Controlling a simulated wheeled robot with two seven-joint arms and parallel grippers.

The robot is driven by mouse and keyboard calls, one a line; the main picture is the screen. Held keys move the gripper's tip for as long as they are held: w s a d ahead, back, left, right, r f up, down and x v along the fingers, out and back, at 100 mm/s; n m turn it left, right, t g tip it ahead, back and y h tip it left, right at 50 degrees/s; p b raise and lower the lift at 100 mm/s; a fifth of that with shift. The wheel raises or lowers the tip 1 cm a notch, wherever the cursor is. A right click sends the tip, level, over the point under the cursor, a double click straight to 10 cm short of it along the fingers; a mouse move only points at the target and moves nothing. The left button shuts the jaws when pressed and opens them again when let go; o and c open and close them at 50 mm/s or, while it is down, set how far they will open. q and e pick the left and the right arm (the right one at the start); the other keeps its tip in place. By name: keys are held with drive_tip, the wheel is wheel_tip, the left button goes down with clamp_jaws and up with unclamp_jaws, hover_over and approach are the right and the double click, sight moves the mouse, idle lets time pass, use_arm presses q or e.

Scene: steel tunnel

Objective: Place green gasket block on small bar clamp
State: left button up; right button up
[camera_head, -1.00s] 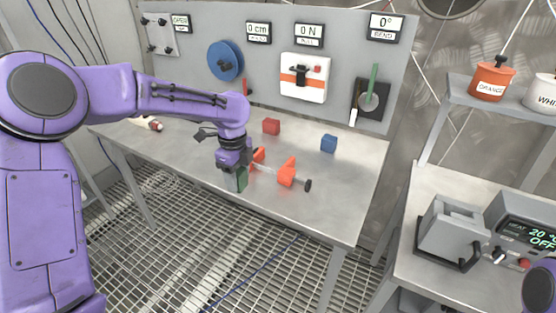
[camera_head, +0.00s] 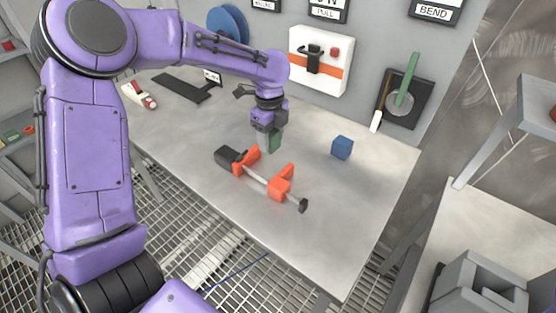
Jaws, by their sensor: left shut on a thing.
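My left gripper (camera_head: 268,136) points down above the middle of the steel table and is shut on the green gasket block (camera_head: 275,139). Its fingers hide part of the block. The small bar clamp (camera_head: 262,181) lies on the table just in front of the gripper, with two orange jaws, a grey bar, a black handle at the left and a black end knob at the right. The block is behind the clamp's bar in the picture, near the left orange jaw; I cannot tell whether they touch. My right gripper is not in view.
A blue block (camera_head: 342,147) stands on the steel table (camera_head: 345,215) right of the gripper. A red-and-white tool (camera_head: 141,96) and a dark flat plate (camera_head: 181,86) lie at the far left. A wall panel with a white-orange box (camera_head: 319,60) stands behind. The table's right part is clear.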

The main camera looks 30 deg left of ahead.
use_arm(q)
drive_tip(key=f, duration=0.9)
drive_tip(key=shift+s+p, duration=0.2)
drive_tip(key=shift+p, duration=0.15)
drive_tip(key=shift+f, duration=0.15)
drive_tip(key=o, duration=1.2)
wheel_tip(320, 180, up, 12)
drive_tip(key=shift+r, duration=0.15)
